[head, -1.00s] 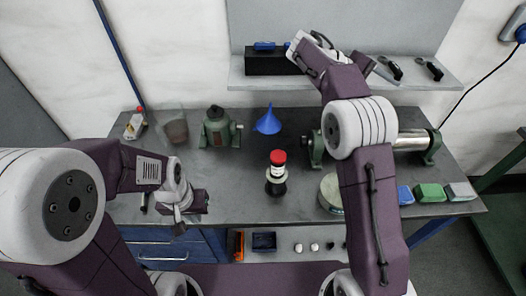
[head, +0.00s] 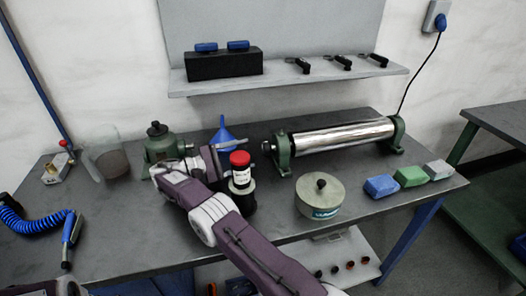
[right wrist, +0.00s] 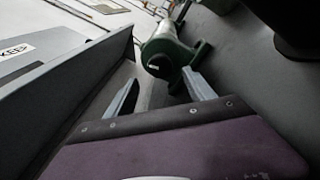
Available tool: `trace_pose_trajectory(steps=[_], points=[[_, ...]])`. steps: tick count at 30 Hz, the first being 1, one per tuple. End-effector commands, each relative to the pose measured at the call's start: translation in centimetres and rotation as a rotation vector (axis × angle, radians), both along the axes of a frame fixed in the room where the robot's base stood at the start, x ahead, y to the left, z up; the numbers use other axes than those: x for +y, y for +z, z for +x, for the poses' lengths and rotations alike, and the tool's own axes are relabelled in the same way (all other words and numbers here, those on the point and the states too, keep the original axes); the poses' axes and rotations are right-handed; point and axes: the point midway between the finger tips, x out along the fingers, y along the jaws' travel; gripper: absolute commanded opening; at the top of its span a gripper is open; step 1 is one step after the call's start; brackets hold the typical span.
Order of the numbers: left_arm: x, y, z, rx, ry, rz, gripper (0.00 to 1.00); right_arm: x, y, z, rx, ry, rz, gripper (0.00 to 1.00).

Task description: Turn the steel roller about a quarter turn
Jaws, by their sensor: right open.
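The steel roller (head: 345,135) is a shiny cylinder lying level between two green end stands at the back right of the bench. A short dark shaft end (head: 266,146) sticks out at its left. My right gripper (head: 236,146) is to the left of that end, partly hidden behind the red-capped bottle, and points toward it. In the right wrist view the open, empty jaws (right wrist: 163,86) face the green left stand (right wrist: 165,52), which is beyond the fingertips. Most of the roller is hidden there. My left gripper is out of view.
A blue funnel (head: 222,132), a red-capped bottle (head: 241,172) and a green jack-like device (head: 160,148) crowd my right wrist. A round lidded tin (head: 320,197) stands before the roller, with coloured blocks (head: 411,177) to its right. A shelf (head: 290,76) overhangs behind.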

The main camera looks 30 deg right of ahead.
Motion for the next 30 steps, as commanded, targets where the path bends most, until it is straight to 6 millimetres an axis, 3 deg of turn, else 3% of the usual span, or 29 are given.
trace_pose_trajectory(steps=[9, 12, 22, 23, 29, 30], points=[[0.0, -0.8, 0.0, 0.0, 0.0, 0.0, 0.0, -5.6, -0.1, -0.7, -0.001, -0.003, 0.002, 0.63], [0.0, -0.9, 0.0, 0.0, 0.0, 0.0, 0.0, -6.7, -0.1, -0.7, 0.0, -0.002, 0.001, 0.63], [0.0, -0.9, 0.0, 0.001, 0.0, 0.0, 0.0, -7.3, 0.0, -0.8, -0.001, 0.0, 0.001, 0.63], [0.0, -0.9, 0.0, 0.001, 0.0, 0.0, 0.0, -7.3, 0.0, -0.8, -0.001, 0.0, 0.001, 0.57], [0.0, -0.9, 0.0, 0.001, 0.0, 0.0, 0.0, -7.3, 0.0, -0.7, -0.001, 0.0, 0.001, 0.02], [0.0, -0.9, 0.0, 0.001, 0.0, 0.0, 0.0, -7.3, 0.0, -0.7, -0.001, 0.001, 0.001, 0.02]])
